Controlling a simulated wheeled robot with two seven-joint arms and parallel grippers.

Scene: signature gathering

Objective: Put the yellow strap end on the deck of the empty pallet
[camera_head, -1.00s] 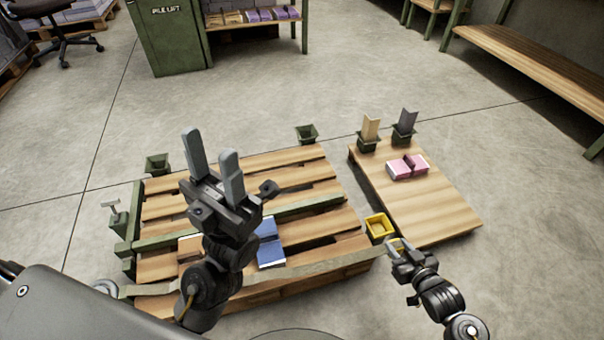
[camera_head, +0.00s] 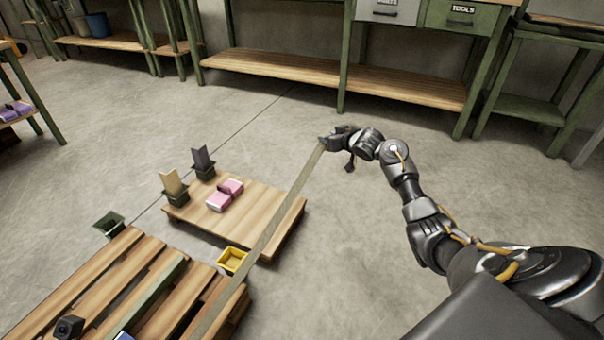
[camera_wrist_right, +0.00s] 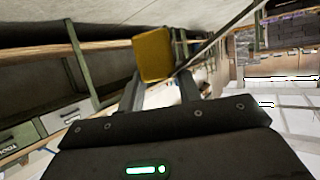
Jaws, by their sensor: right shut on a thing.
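My right gripper (camera_head: 328,142) is held out above the floor, beyond the low wooden platform. It is shut on the yellow strap end (camera_wrist_right: 152,55), which stands out from between the fingers in the right wrist view. In the head view the gripper hides most of that end. The strap (camera_head: 285,208) runs taut from the gripper down to the slatted pallet (camera_head: 95,285) at lower left, passing over the platform's right part. I cannot tell which pallet is the empty one. My left gripper is out of view.
A yellow open box (camera_head: 232,261) sits between pallet and platform. A long bench (camera_head: 400,85) stands behind. The floor under my right arm is clear.

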